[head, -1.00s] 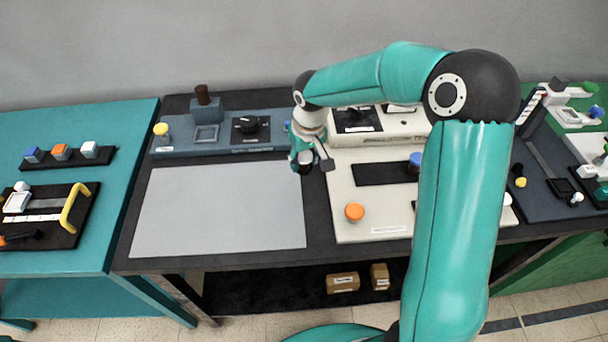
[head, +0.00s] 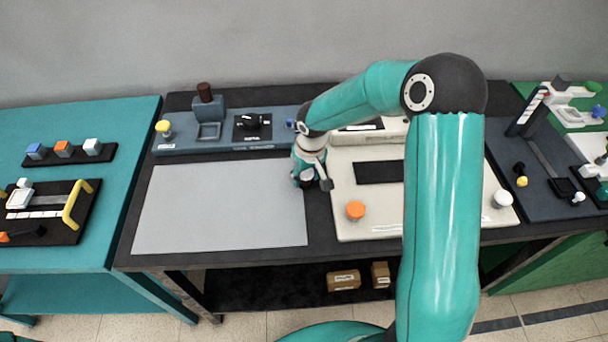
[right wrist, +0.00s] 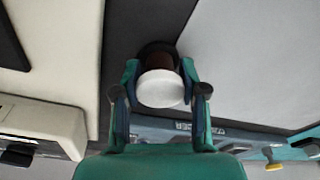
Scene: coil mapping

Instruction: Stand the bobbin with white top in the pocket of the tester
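The bobbin with white top (right wrist: 160,88) sits between the fingertips of my right gripper (right wrist: 160,80) in the right wrist view. Its brown body shows beyond the cap, and the fingers appear closed against its sides. In the head view the right gripper (head: 311,182) is over the dark strip between the grey mat and the cream station; it mostly hides the bobbin. My left gripper is out of view.
A teal table (head: 100,215) is at the left.

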